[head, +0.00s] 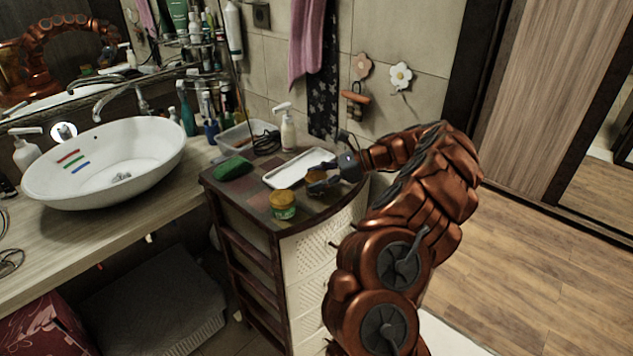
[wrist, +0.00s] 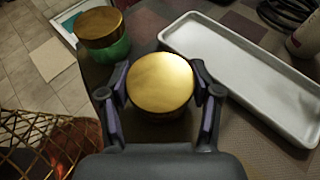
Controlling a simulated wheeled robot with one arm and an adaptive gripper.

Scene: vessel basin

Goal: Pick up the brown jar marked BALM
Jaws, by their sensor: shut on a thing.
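My gripper (head: 322,182) is at the front right of the small cabinet top, shut on a jar with a gold lid (wrist: 160,83). In the wrist view the jar sits upright between the two fingers, and its body is mostly hidden under the lid. In the head view only a bit of this jar (head: 314,174) shows behind the fingers. I cannot read a BALM label. I cannot tell whether its base touches the top. A green jar with a gold lid (head: 283,206) stands apart from it; it also shows in the wrist view (wrist: 104,36).
A white tray (head: 283,179) lies just behind the held jar. A green sponge (head: 232,168), a white pump bottle (head: 288,130) and a clear bin (head: 240,140) stand farther back. The white basin (head: 110,165) is at left. Tiled wall is behind.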

